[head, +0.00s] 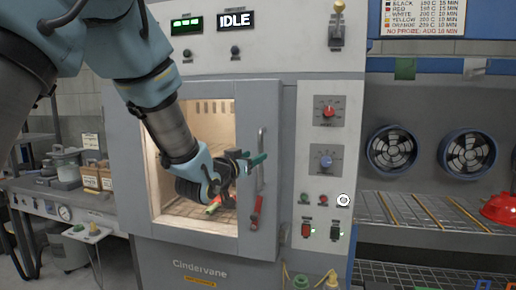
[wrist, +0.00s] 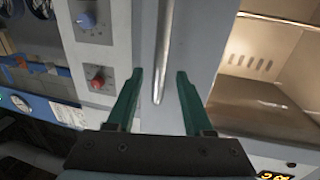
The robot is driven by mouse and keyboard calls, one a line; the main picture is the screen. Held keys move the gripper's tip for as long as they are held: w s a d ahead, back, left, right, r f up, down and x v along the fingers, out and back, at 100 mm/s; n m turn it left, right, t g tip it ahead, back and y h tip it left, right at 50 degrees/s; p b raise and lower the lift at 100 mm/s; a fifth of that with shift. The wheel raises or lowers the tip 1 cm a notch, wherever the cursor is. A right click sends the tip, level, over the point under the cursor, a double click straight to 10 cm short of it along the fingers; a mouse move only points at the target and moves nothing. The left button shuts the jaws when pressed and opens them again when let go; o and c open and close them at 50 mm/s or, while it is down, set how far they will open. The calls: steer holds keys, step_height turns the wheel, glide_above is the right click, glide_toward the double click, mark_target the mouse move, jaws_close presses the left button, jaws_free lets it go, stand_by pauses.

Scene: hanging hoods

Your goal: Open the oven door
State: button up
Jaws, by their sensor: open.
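The grey oven door (head: 222,245) looks shut against the front of the oven, its lit interior showing through a large window. A vertical metal bar handle (head: 261,150) is on the door's right side; in the wrist view the handle (wrist: 166,45) runs down the grey door strip. My gripper (head: 258,160) is at the handle with its green fingers open. In the wrist view my gripper (wrist: 160,75) has one fingertip on each side of the handle's line. I cannot tell whether either finger touches it.
A red lever (head: 256,213) is on the door below the handle. A control panel (head: 323,165) with red and blue knobs stands to the right. Further right are wire shelves (head: 420,210) and fans (head: 392,150). A bench (head: 60,195) is at left. Bottles (head: 331,281) stand low in front.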

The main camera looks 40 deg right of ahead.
steer(key=p+x, duration=0.1)
steer(key=x, duration=0.4)
steer(key=shift+p, duration=0.3)
jaws_close()
stand_by(1.1)
